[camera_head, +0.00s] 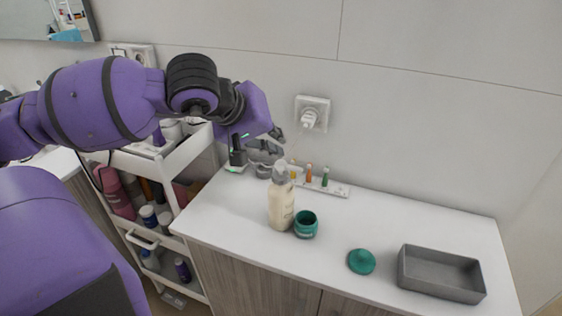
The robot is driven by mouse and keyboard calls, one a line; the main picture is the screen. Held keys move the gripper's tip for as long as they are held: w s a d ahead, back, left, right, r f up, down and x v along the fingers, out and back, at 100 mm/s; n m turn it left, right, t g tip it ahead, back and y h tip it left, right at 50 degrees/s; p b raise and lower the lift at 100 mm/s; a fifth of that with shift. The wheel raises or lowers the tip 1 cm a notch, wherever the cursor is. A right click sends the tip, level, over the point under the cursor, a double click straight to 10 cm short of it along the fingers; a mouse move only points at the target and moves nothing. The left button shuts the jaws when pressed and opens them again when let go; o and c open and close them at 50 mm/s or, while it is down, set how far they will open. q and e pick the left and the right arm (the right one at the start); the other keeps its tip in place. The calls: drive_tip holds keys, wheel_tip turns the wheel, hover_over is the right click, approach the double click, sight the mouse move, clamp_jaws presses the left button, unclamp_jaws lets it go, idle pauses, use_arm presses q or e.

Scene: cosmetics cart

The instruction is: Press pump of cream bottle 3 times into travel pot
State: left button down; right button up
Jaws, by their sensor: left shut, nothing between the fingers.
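The cream bottle (281,206) stands upright on the white counter, cream-coloured with a grey pump head (281,173). The open teal travel pot (305,225) stands just right of the bottle, close to its base. Its teal lid (361,261) lies apart, to the right on the counter. My left arm reaches in from the left, and my left gripper (270,150) is above and slightly left of the pump head, shut and empty. I cannot tell whether its fingertips touch the pump. My right gripper is not in view.
A grey tray (440,274) sits at the counter's right end. A narrow holder (335,188) with small coloured bottles lies behind the cream bottle, and a dark bottle (237,152) stands at the back left. A white cart (150,240) full of toiletries stands left.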

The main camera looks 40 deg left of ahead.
use_arm(q)
drive_tip(key=shift+f, duration=0.1)
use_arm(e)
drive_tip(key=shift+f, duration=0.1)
use_arm(q)
drive_tip(key=shift+f, duration=0.35)
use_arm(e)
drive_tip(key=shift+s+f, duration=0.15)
use_arm(q)
drive_tip(key=shift+f+b, duration=0.45)
drive_tip(key=shift+f, duration=0.55)
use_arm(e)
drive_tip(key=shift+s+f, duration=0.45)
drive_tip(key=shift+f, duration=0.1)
use_arm(q)
drive_tip(key=shift+r, duration=0.1)
idle(0.4)
drive_tip(key=shift+r+p, duration=0.45)
drive_tip(key=shift+r, duration=0.9)
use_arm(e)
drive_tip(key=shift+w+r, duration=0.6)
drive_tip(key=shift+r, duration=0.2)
use_arm(q)
drive_tip(key=shift+r, duration=0.1)
wheel_tip(320, 180, up, 5)
drive_tip(key=shift+f+p, duration=0.1)
drive_tip(key=shift+p, duration=0.65)
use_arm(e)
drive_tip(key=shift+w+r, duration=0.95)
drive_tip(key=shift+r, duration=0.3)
